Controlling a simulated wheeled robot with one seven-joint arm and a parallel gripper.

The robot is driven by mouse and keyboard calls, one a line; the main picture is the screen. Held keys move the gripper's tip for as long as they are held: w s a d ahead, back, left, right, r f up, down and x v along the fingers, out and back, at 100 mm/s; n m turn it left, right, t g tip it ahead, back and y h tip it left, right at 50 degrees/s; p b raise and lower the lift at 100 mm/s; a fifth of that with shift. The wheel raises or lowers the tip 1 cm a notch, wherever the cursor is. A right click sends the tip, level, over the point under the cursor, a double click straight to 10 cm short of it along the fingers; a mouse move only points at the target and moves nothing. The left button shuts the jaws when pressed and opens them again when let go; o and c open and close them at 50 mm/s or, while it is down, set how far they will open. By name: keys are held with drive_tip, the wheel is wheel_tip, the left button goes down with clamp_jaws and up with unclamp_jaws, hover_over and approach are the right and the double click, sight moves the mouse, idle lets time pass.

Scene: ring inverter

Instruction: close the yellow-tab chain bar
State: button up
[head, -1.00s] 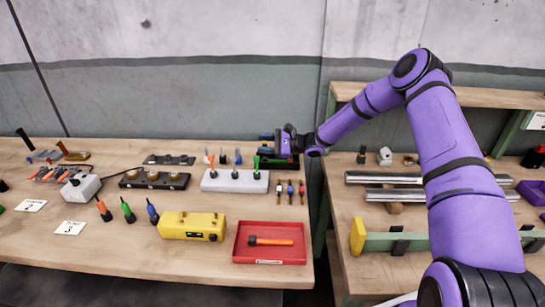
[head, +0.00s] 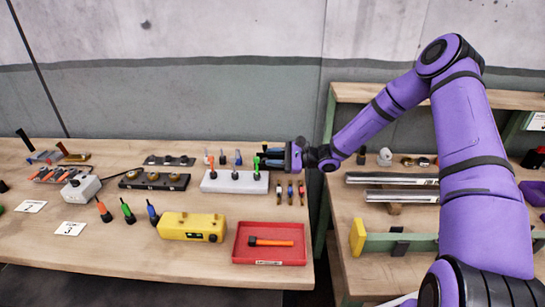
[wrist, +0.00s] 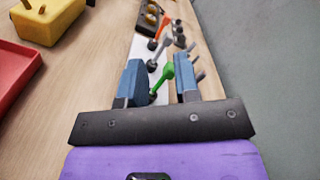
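A dark green bar (head: 420,242) with a yellow tab (head: 357,238) at its left end lies along the front of the right bench. It is the only yellow-tabbed bar I can make out; whether it is the chain bar is not clear. My gripper (head: 266,160) is far from it, over the left bench's right end. In the wrist view, its two blue fingers (wrist: 158,88) are apart, with a green-tipped lever (wrist: 163,76) between them. The gap shows no clear grip. The lever belongs to a white block (head: 228,182), which carries several levers.
A red tray (head: 242,255) with an orange-handled tool and a yellow box (head: 192,226) stand at the left bench's front. Metal rails (head: 385,178) lie on the right bench. A gap separates the benches.

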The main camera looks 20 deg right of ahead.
drive_tip(key=shift+w, duration=0.3)
drive_tip(key=c, duration=0.3)
drive_tip(key=w+n+g, duration=0.2)
drive_tip(key=w+n+g+h, duration=0.1)
drive_tip(key=w+n+g, duration=0.1)
drive_tip(key=w+n+g+h, duration=0.1)
drive_tip(key=w+n+g, duration=0.1)
drive_tip(key=shift+a+f, duration=0.2)
drive_tip(key=shift+f, duration=0.2)
clamp_jaws()
drive_tip(key=w+d+r+n+h, duration=0.2)
drive_tip(key=w+r+h, duration=0.4)
drive_tip(key=w+h, duration=0.15)
drive_tip(key=w+d+r+n+h, duration=0.2)
drive_tip(key=w+r+h, duration=0.3)
drive_tip(key=w+h, duration=0.25)
hover_over(265, 147)
drive_tip(key=w, duration=0.3)
drive_tip(key=shift+g, duration=0.4)
drive_tip(key=f, duration=1.1)
drive_tip(key=shift+s+d, duration=0.2)
drive_tip(key=shift+d, duration=0.2)
drive_tip(key=shift+s+a+f, duration=0.15)
drive_tip(key=shift+s+f, duration=0.25)
drive_tip(key=shift+s, duration=0.05)
